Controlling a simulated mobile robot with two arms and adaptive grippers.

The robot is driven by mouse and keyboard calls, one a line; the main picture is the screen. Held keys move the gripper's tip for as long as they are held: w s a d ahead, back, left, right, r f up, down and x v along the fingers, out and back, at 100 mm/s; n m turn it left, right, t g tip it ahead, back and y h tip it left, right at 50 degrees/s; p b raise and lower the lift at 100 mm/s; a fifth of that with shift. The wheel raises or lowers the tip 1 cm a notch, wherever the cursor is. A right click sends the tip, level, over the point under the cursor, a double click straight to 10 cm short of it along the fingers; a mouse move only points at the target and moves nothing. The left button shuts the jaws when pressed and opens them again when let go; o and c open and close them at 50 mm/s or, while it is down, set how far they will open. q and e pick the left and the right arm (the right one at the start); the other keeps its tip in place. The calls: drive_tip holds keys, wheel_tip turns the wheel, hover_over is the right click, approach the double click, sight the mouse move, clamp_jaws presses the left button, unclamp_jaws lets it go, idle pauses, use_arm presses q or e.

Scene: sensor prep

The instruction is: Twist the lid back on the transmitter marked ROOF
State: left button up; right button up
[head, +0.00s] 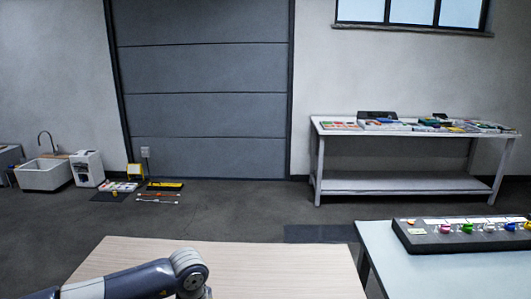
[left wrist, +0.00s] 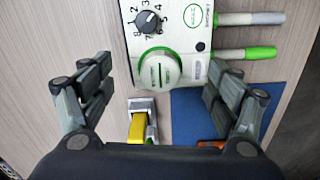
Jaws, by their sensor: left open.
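In the left wrist view a white transmitter (left wrist: 185,38) with green trim lies on the wood-look table, cut off by the top edge. It has a black numbered dial (left wrist: 148,21) and a round white cap with a green rim (left wrist: 158,68); I cannot tell whether this cap is the lid or how it is seated. No ROOF marking is readable. My left gripper (left wrist: 160,80) is open and empty, its fingers apart on either side of the round cap in the picture. The head view shows only my left arm, not its fingertips. My right gripper is in neither view.
Below the transmitter are a grey-and-yellow item (left wrist: 142,122), a blue mat (left wrist: 190,118) and an orange item (left wrist: 210,143). Green-trimmed rods stick out right. In the head view the wooden table (head: 250,262) looks bare; a pale table (head: 440,272) with a dark tray stands right.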

use_arm(q)
drive_tip(key=shift+r, duration=0.2)
drive_tip(key=shift+r+p, duration=1.3)
drive_tip(key=shift+r, duration=1.7)
drive_tip(key=shift+f, duration=0.1)
